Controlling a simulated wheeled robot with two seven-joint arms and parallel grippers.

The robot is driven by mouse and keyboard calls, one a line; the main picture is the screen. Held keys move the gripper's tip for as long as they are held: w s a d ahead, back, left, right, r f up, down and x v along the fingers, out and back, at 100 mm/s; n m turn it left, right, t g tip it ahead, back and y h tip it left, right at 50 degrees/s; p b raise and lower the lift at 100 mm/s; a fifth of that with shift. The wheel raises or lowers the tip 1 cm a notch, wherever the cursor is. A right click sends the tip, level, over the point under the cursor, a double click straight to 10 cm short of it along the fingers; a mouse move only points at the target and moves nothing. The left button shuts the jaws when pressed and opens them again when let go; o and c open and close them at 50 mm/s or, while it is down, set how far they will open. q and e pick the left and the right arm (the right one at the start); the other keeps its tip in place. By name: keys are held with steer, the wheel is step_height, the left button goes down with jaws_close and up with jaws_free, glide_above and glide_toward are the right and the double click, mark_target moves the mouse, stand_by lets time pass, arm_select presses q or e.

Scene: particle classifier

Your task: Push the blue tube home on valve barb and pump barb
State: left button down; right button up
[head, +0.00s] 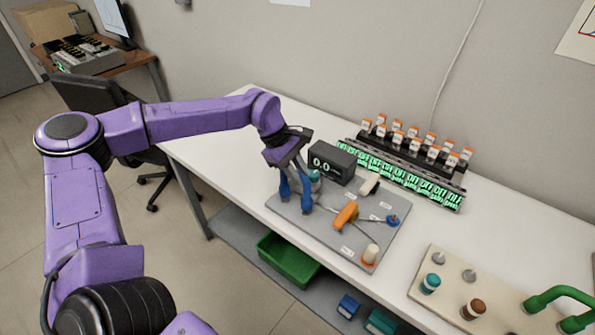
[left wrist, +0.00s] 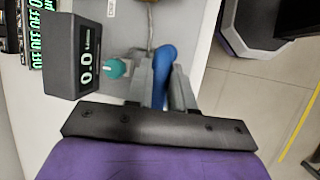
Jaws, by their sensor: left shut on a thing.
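My left gripper (head: 296,193) reaches down over the left end of a grey board on the white table. In the left wrist view its two grey fingers (left wrist: 167,88) are shut on the blue tube (left wrist: 163,62). Blue also shows at the jaws in the head view. An orange part (head: 346,215), a blue knob (head: 392,220) and a pale cylinder with an orange base (head: 371,253) stand on the board (head: 325,228). I cannot tell which fittings are the valve barb and pump barb, or how far the tube sits on either. My right gripper is out of view.
A black display reading 0.0 (head: 331,162) stands close behind the left gripper. A teal knob (left wrist: 115,68) sits beside the jaws. A rack of orange-capped vials (head: 415,145) is at the back. A green bin (head: 289,262) sits below the table edge.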

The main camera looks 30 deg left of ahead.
arm_select(q)
steer(key=shift+f, duration=0.4)
steer(key=shift+f+b, duration=0.25)
steer(key=shift+b, duration=0.05)
steer(key=c, duration=0.9)
jaws_free()
steer(key=shift+r, duration=0.1)
steer(key=shift+r, duration=0.1)
steer(key=b+v, duration=0.1)
steer(key=v, duration=0.9)
steer(key=shift+r, duration=0.1)
